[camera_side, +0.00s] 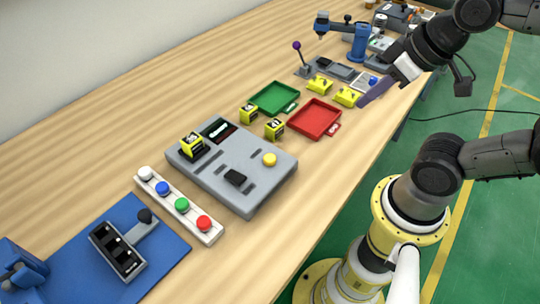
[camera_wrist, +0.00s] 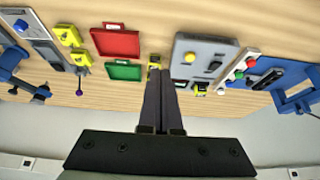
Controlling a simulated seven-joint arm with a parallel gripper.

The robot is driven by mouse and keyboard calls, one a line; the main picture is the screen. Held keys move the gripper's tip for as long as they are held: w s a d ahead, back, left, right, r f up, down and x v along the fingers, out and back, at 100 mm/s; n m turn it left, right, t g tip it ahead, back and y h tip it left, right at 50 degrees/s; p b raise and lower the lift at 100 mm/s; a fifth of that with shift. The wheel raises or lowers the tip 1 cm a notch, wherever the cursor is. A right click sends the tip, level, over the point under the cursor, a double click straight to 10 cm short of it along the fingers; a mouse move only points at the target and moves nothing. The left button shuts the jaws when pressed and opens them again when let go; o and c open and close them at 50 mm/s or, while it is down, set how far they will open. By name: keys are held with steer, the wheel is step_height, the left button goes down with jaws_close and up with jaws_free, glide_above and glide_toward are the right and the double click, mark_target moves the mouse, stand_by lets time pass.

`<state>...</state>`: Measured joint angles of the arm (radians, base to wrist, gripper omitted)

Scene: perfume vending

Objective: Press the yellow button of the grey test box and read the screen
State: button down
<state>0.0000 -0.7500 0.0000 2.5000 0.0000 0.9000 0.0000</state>
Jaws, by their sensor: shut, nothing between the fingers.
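The grey test box (camera_side: 222,178) lies on the wooden table in the side view, left of the red tray. Its round yellow button (camera_side: 269,160) is on the right part of the top and stands uncovered. A dark screen (camera_side: 217,130) is at the far edge; its writing is too small to read. A yellow cube with a black label (camera_side: 191,143) sits in a dark holder on the box. My gripper (camera_side: 362,103) is shut and empty, above the table's right edge near the yellow blocks, well away from the button. The wrist view shows the box (camera_wrist: 204,48) and button (camera_wrist: 190,57) right of my fingers.
A green tray (camera_side: 292,107) and a red tray (camera_side: 334,128) lie between box and gripper. Two yellow cubes (camera_side: 249,114) (camera_side: 275,129) stand near the box. A strip of coloured buttons (camera_side: 172,196) and a blue base (camera_side: 165,256) are at the left. Bare table lies in front.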

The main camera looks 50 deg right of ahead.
stand_by(0.8)
steer(key=w+a+r+m+t+y, duration=0.1)
steer(key=w+a+r+t+y, duration=0.3)
steer(key=w, duration=0.3)
steer(key=m+h, duration=0.3)
steer(key=m, duration=0.4)
glide_above(273, 160)
step_height(273, 160, down, 11)
steer(key=shift+r, duration=0.2)
steer(key=shift+f, duration=0.25)
steer(key=shift+f, duration=4.15)
